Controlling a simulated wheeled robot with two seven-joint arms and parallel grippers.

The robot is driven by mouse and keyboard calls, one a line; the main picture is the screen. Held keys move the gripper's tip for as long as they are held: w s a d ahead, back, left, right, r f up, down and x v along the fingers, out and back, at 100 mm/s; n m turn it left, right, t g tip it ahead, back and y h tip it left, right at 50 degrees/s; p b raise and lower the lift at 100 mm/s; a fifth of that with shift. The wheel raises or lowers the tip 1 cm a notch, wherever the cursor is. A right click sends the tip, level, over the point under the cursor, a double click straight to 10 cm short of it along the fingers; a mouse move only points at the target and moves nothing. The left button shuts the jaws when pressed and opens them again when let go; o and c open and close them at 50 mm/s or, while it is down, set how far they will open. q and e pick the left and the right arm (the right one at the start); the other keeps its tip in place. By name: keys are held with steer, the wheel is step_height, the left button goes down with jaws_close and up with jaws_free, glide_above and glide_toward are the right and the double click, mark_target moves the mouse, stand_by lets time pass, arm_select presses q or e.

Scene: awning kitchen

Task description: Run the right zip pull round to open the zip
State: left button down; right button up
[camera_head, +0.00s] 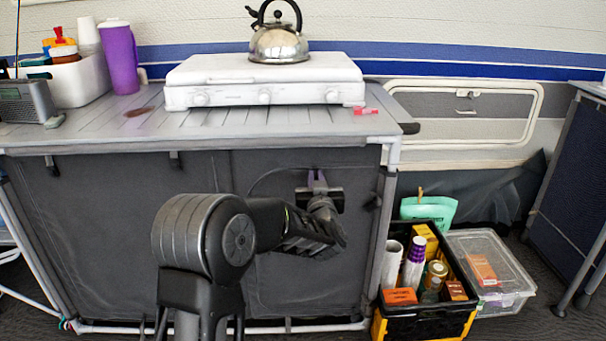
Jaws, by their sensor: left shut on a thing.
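The dark grey fabric front (290,270) of the kitchen stand hangs below the slatted top. A thin dark curved line, which looks like the zip (268,177), arches over the right-hand panel. My left gripper (317,178) is at the upper part of this panel, at the right end of the visible curve. My left forearm and wrist cover the panel's middle and left. The panel looks closed where it shows. My right gripper is not in view.
The stand's top (230,125) holds a white stove (265,92) with a kettle (279,42), and a purple tumbler (119,57). A black crate (425,318) of groceries and a clear box (512,265) stand on the floor, close right of the stand's leg (384,220).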

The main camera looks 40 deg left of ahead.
arm_select(q)
steer(key=w+d+p, duration=0.1)
steer(key=w+d, duration=0.1)
steer(key=d, duration=0.1)
steer(key=w+d+p, duration=0.1)
steer(key=w+d, duration=0.2)
steer(key=d, duration=0.1)
steer(key=w+d+p, duration=0.1)
steer(key=w+d, duration=0.1)
steer(key=d, duration=0.1)
steer(key=shift+w+d, duration=0.2)
steer(key=shift+w, duration=0.2)
steer(key=shift+w+d+p, duration=0.3)
steer(key=shift+d+p, duration=0.05)
steer(key=shift+d, duration=0.05)
steer(key=c, duration=1.5)
jaws_free()
steer(key=shift+w+d, duration=0.1)
steer(key=shift+c, duration=0.2)
steer(key=shift+o, duration=0.2)
steer(key=p+v, duration=0.1)
steer(key=v, duration=0.6)
steer(key=shift+s+d+p, duration=0.2)
steer(key=shift+s+p, duration=0.1)
steer(key=shift+s, duration=0.05)
